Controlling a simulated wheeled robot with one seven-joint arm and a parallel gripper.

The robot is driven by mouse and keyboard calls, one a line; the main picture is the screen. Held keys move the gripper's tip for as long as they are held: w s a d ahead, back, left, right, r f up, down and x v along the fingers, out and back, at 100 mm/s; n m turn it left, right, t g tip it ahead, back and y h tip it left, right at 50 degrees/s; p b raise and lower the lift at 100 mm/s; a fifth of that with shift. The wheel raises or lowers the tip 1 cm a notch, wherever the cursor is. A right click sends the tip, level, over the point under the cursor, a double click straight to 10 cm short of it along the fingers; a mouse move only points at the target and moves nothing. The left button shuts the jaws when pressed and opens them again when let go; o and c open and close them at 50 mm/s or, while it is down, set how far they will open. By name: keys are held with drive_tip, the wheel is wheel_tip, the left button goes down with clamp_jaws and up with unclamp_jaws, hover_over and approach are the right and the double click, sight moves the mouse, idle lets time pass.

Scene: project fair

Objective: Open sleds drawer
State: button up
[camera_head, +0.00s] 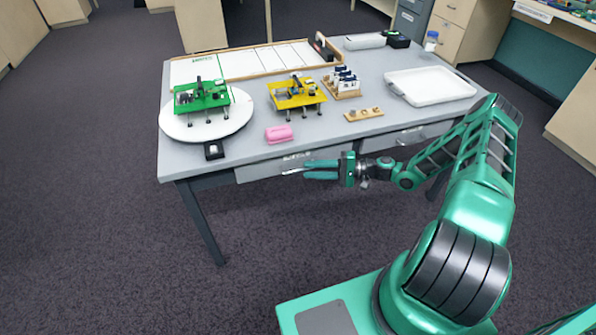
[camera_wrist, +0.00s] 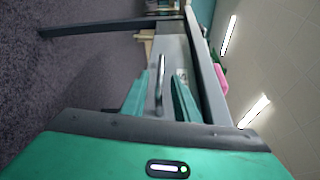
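The grey table (camera_head: 232,161) has two drawers under its top. The left drawer (camera_head: 262,168) carries a small label, too small to read, and a bar handle. The right drawer (camera_head: 425,133) has a handle too. Both look closed. My gripper (camera_head: 306,170) is in front of the left drawer. In the wrist view my gripper (camera_wrist: 160,76) is open, with a finger on either side of the metal bar handle (camera_wrist: 160,85). The handle appears between the fingers with gaps at both sides; whether it is within their depth I cannot tell.
On the tabletop are a white turntable with a green sled-like model (camera_head: 201,96), a yellow model (camera_head: 295,94), a pink block (camera_head: 279,133), a white tray (camera_head: 430,86) and a small black box (camera_head: 214,150). The carpet before the table is clear.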

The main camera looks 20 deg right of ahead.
sight(300, 170)
drive_tip(key=shift+x, duration=2.25)
